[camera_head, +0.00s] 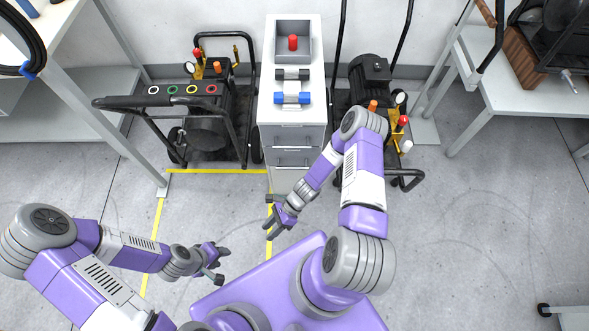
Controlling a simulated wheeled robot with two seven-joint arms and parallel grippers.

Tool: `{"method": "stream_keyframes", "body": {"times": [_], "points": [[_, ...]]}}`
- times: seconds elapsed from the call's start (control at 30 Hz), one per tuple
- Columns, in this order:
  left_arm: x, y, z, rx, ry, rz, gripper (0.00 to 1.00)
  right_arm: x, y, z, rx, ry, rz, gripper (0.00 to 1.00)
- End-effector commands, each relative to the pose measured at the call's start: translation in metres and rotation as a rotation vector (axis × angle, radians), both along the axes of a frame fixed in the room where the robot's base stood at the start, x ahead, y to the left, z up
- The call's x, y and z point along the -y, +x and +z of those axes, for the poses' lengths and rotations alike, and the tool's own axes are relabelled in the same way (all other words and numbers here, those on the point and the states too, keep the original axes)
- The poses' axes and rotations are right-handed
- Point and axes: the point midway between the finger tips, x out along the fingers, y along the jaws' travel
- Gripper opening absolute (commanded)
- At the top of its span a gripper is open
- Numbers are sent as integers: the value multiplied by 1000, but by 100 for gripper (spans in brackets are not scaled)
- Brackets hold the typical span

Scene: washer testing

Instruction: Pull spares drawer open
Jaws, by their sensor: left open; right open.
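A narrow white drawer cabinet (266,118) stands against the back wall at the centre. Its front has several drawers with grey handles, stacked one above another; the upper drawer front (291,137) and the lower ones look closed. I cannot tell which is the spares drawer. My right gripper (270,222) is open and empty, in front of the cabinet and apart from the drawer handles. My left gripper (222,264) is open and empty, further left and nearer to me. My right arm hides part of the floor right of the cabinet.
On the cabinet top are a grey tray (277,38) with a red part, plus black and blue pieces (292,98). Pressure washers stand left (207,135) and right (370,78) of the cabinet. Yellow tape (215,171) marks the floor. Tables stand at both sides.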

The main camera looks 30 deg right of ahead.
Motion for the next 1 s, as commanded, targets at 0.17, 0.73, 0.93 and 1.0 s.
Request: {"method": "stream_keyframes", "body": {"times": [0.17, 0.73, 0.93, 1.0], "points": [[0, 0, -25, 0, 0, 0, 43, 44, 85, -48, -441, 468, -852, 40], [0, 1, -46, 1, -1, -1, 43, 222, 151, -84, -592, 1279, -1621, 40], [0, 1, -53, 1, -1, -1, 43, 214, 182, -85, -591, 1274, -1619, 40], [0, 1, -55, 1, 0, -1, 43, 212, 190, -85, -591, 1272, -1619, 40]]}}
